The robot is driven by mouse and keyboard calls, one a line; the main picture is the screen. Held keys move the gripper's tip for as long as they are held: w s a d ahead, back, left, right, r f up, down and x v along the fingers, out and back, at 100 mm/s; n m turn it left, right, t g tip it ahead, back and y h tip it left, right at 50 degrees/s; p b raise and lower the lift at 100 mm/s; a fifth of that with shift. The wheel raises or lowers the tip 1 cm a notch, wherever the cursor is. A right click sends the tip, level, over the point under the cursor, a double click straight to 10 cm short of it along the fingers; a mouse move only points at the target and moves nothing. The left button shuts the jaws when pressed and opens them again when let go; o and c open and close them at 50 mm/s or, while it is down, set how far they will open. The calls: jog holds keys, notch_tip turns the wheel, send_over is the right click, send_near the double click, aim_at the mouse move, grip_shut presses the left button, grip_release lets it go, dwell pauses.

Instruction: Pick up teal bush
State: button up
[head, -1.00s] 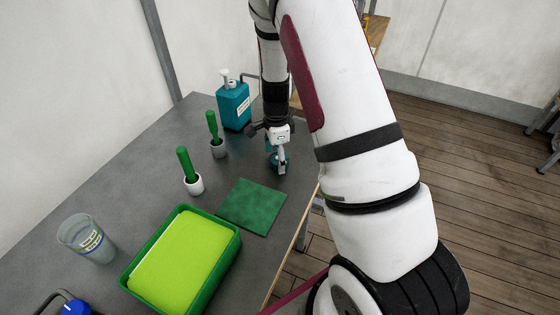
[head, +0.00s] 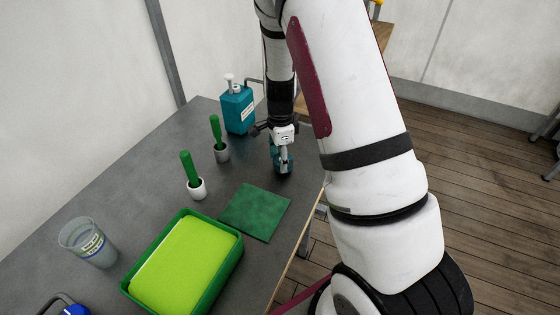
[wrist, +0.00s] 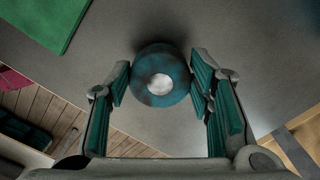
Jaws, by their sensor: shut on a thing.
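The teal bush (wrist: 160,75) is a short round teal piece with a pale centre, seen from above in the wrist view. It shows in the head view (head: 286,168), partly hidden by my gripper, near the right edge of the grey table. My gripper (wrist: 160,82) has one teal-padded finger on each side of the bush and is shut on it. In the head view my gripper (head: 283,158) points down at the table. The bush looks at or very near the table top; I cannot tell if there is a gap.
A green mat (head: 254,211) lies in front of the bush. Two green-handled tools stand in white (head: 197,190) and grey (head: 221,153) cups to the left. A teal pump bottle (head: 238,112) stands behind. A green tray (head: 235,258) with a lime pad and a clear cup (head: 88,242) are nearer.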

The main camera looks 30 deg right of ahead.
jog(key=shift+s+a+r, duration=0.15)
jog(key=shift+s+r, duration=0.05)
jog(key=shift+r, duration=0.85)
jog(key=s+a, duration=0.2)
jog(key=s, duration=0.2)
jog(key=s+a+r, duration=0.1)
jog(key=s+a, duration=0.1)
jog(key=s, duration=0.3)
jog(key=s+a, duration=0.2)
jog(key=s, duration=0.3)
jog(key=shift+s+r, duration=0.15)
jog(key=shift+s, duration=0.05)
